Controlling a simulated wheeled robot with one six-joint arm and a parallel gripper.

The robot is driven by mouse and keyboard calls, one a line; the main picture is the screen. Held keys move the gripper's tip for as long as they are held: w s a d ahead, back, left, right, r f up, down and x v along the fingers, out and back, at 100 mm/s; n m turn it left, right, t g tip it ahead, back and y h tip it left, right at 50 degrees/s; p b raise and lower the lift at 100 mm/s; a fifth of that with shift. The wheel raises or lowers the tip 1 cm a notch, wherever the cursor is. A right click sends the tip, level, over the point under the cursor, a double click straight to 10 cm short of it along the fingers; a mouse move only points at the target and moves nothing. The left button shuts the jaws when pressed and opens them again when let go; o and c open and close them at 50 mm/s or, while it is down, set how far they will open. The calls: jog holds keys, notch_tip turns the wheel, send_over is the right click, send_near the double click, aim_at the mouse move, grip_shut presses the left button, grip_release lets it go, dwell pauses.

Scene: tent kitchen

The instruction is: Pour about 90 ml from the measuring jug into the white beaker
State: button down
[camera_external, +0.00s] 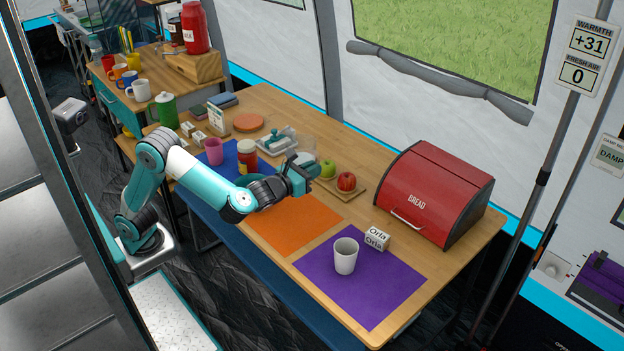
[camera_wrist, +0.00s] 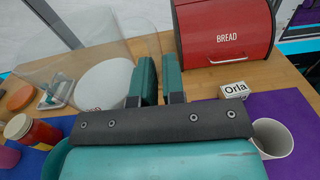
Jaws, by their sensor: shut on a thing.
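The white beaker (camera_external: 345,258) stands upright on the purple mat. It also shows at the right of the wrist view (camera_wrist: 273,138). My gripper (camera_external: 304,171) is shut on the clear measuring jug (camera_external: 305,156), above the table behind the orange mat. In the wrist view the green fingers (camera_wrist: 160,72) close at the jug's right side, and the see-through jug (camera_wrist: 62,68) fills the upper left. A white oval inside its outline looks like its contents, though I cannot read the level. The jug is apart from the beaker, which is to its lower right in the external view.
A small Orla block (camera_external: 377,238) stands close behind the beaker. The red bread bin (camera_external: 435,192) is at the back right. A red jar (camera_external: 247,157) stands on the blue mat. The orange mat (camera_external: 296,222) is clear.

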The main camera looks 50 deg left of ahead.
aim_at(315, 155)
notch_tip(315, 155, up, 4)
jog(key=shift+r, duration=0.2)
jog(key=s+d+m+g+h+p, duration=0.2)
jog(key=s+d+m+h+p, duration=0.25)
jog(key=d, duration=0.55)
jog(key=s+d+m+g+h+p, duration=0.2)
jog(key=s+d+h+p, duration=0.25)
jog(key=s+d, duration=0.45)
jog(key=s+d+m+g+h+p, duration=0.25)
jog(key=s+d+h+p, duration=0.2)
jog(key=d, duration=0.65)
notch_tip(315, 155, down, 23)
jog(key=shift+s+a+m+t+y, duration=0.15)
jog(key=shift+s+m+t+y, duration=0.1)
jog(key=shift+m+t+y, duration=0.15)
